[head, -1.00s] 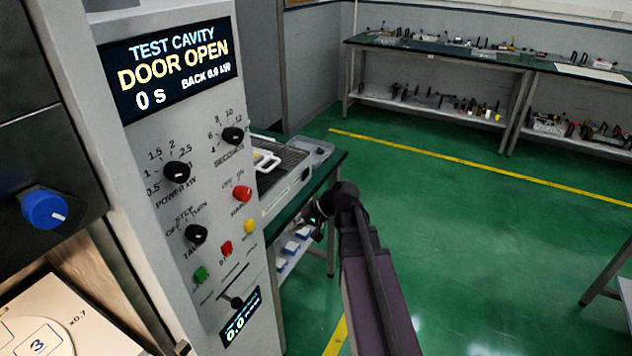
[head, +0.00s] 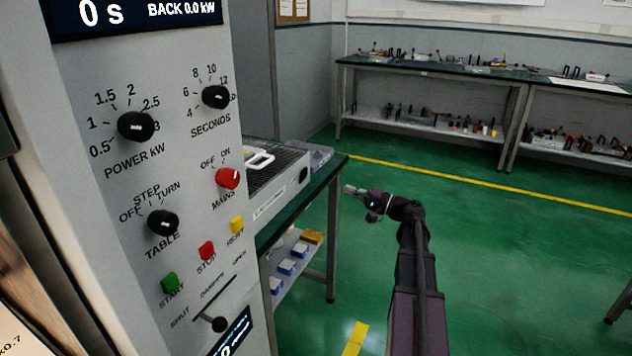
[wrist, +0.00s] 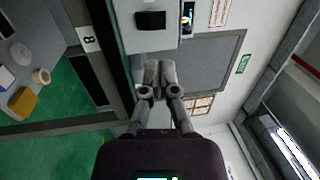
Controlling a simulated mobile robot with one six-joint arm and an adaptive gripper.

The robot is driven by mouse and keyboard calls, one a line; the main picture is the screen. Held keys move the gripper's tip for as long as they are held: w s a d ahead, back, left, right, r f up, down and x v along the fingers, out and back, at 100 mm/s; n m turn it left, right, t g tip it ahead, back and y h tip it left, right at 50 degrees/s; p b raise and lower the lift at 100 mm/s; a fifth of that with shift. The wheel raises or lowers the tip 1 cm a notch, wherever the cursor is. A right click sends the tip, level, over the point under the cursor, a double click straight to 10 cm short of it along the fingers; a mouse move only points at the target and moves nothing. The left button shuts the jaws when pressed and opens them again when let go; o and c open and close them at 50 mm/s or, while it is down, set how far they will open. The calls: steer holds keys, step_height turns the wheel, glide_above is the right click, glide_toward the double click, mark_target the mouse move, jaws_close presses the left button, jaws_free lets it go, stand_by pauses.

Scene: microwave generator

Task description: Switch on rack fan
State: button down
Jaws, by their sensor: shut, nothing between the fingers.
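A light grey unit (head: 277,198) with a dark grille top and a white handle sits on the green bench right of the control panel. A small black part (head: 303,174) shows on its end face. My gripper (head: 350,190) is out past the bench's right edge, apart from the unit. In the wrist view my gripper (wrist: 160,75) has its fingertips together, with nothing between them. Beyond them is a pale box face (wrist: 165,40) with a black rectangular part (wrist: 150,20), perhaps a switch. I cannot read any fan label.
The grey control panel (head: 110,185) fills the left, with black knobs, a red mains knob (head: 228,178) and coloured buttons. A shelf under the bench holds blue-and-white boxes (head: 286,267). Long benches (head: 440,68) stand at the back. Green floor (head: 500,260) is clear at right.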

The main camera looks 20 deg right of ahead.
mark_target(303, 175)
steer(key=shift+w+d+t, duration=0.15)
steer(key=shift+d+t, duration=0.25)
steer(key=shift+d, duration=0.4)
steer(key=shift+d, duration=0.1)
steer(key=p+x, duration=0.2)
steer(key=x, duration=1.2)
steer(key=shift+p, duration=0.35)
